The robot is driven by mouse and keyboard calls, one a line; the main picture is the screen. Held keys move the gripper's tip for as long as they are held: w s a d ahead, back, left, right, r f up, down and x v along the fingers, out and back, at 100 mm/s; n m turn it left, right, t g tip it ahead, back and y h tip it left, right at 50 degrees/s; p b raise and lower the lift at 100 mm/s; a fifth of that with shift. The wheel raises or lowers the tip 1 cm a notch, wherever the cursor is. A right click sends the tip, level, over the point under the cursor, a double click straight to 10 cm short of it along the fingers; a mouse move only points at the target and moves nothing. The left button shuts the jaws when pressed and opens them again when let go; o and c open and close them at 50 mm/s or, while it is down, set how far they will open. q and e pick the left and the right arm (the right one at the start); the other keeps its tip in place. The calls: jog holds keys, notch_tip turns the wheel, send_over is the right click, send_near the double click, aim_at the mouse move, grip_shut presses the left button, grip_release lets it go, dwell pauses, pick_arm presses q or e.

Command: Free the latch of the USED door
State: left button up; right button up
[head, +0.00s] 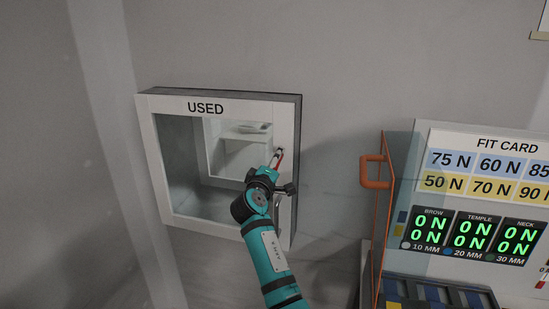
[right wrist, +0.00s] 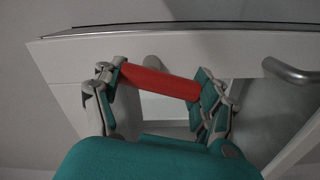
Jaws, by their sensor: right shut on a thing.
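The USED door (head: 170,105) is a white frame with a clear window, on a box on the wall, and it looks closed. Its red latch lever (head: 278,158) is at the right side of the frame. My right gripper (head: 273,169) is at the latch. In the right wrist view, the red latch lever (right wrist: 158,80) lies across between the fingers of my right gripper (right wrist: 155,88), which are shut on its two ends. The latch's mount is partly hidden behind the lever. My left gripper is not in view.
A grey bar handle (right wrist: 291,72) is on the door, right of the gripper in the wrist view. To the right in the head view stand an orange handle (head: 376,171) on a clear panel, the FIT CARD (head: 490,143) and a green-digit display (head: 472,235).

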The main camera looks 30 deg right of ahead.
jog(key=shift+s+d+r+n+p, duration=0.1)
jog(key=shift+n+p, duration=1.05)
jog(key=shift+n, duration=0.65)
jog(key=o, duration=1.2)
jog(key=shift+c, duration=0.2)
jog(key=shift+f, duration=0.2)
jog(key=shift+s, duration=0.15)
jog(key=v, duration=1.2)
